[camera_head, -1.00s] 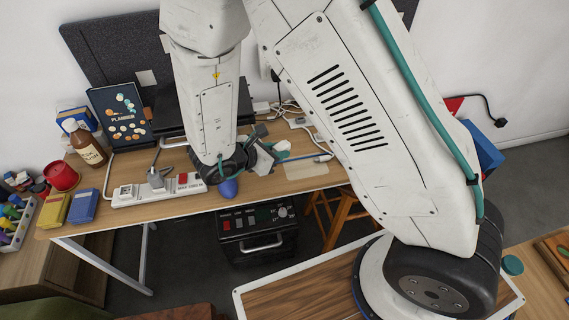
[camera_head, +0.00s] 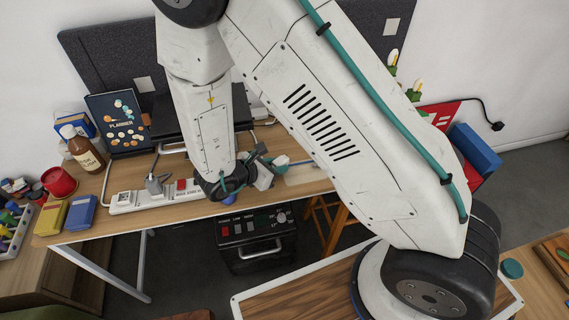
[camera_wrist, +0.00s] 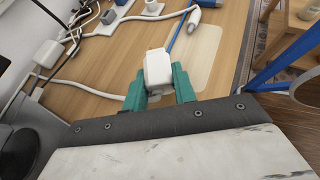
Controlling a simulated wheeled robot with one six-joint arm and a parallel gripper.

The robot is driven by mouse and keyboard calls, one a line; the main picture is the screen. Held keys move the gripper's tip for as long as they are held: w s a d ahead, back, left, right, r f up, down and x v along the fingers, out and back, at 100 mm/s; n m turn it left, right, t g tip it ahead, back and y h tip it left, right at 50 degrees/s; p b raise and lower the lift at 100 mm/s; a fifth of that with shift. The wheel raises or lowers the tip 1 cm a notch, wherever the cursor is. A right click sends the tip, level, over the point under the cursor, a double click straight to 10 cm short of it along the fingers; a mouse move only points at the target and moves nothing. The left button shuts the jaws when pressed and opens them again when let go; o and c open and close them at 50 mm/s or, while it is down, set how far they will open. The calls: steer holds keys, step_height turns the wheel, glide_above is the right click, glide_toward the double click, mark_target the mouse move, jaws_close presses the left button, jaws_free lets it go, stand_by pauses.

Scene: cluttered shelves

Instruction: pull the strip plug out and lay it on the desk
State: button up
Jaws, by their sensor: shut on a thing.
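My gripper (camera_wrist: 158,82) has teal fingers, shut on a white block-shaped plug (camera_wrist: 157,68) in the wrist view. The plug is over the wooden desk (camera_wrist: 112,65); I cannot tell how high above it. In the head view my gripper (camera_head: 264,174) is near the desk's front edge, to the right of the white power strip (camera_head: 124,203), and the held plug is hard to make out there. A grey plug (camera_head: 155,184) sits in that strip.
A pale flat mat (camera_wrist: 203,57) and a blue-and-white cable or tool (camera_wrist: 186,27) lie near the held plug. White cords and another white plug (camera_wrist: 47,53) are at left. Yellow (camera_head: 50,217) and blue (camera_head: 83,212) boxes stand left of the strip.

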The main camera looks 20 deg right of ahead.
steer(key=shift+f, duration=0.25)
steer(key=shift+f, duration=0.4)
steer(key=shift+f, duration=0.15)
steer(key=o, duration=1.1)
steer(key=v, duration=0.7)
steer(key=shift+s+a+r, duration=0.1)
steer(key=shift+a+r, duration=0.1)
steer(key=shift+a, duration=0.1)
